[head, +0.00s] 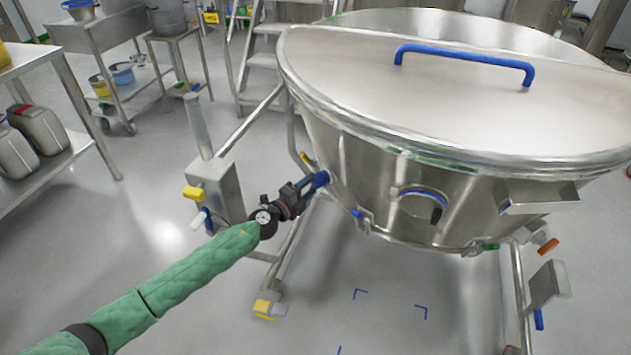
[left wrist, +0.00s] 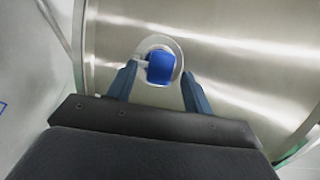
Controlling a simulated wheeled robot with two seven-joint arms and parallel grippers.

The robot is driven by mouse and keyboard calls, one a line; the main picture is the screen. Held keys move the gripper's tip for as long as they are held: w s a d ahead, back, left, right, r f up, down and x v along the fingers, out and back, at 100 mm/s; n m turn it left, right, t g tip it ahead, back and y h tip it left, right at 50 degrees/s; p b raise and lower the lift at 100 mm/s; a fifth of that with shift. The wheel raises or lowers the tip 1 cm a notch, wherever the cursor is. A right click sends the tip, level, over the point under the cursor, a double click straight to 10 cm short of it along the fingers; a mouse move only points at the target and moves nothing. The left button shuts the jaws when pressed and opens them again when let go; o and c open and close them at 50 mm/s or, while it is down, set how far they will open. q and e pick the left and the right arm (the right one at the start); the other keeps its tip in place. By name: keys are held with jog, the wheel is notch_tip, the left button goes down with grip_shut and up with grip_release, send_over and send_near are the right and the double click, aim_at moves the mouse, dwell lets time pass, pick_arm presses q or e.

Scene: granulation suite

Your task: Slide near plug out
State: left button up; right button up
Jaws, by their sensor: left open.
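A blue plug (left wrist: 159,68) sits in a round steel port (left wrist: 178,50) on the wall of a large steel vessel (head: 365,160). My left gripper (head: 318,181) is at the left side of this vessel, its blue fingers pointing at the wall. In the left wrist view, the open fingers stand on either side of the plug, with a gap visible on the right side. Whether the left finger touches it I cannot tell. In the head view the fingers hide the plug. My right gripper is not in view.
The vessel has a steel lid with a blue handle (head: 465,60) and a round side fitting (head: 422,203). A steel post with a yellow knob (head: 193,193) stands left of my gripper. Steps (head: 262,60) and a cart (head: 95,35) are behind.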

aim_at(313, 184)
pick_arm(q)
jog(key=shift+x, duration=2)
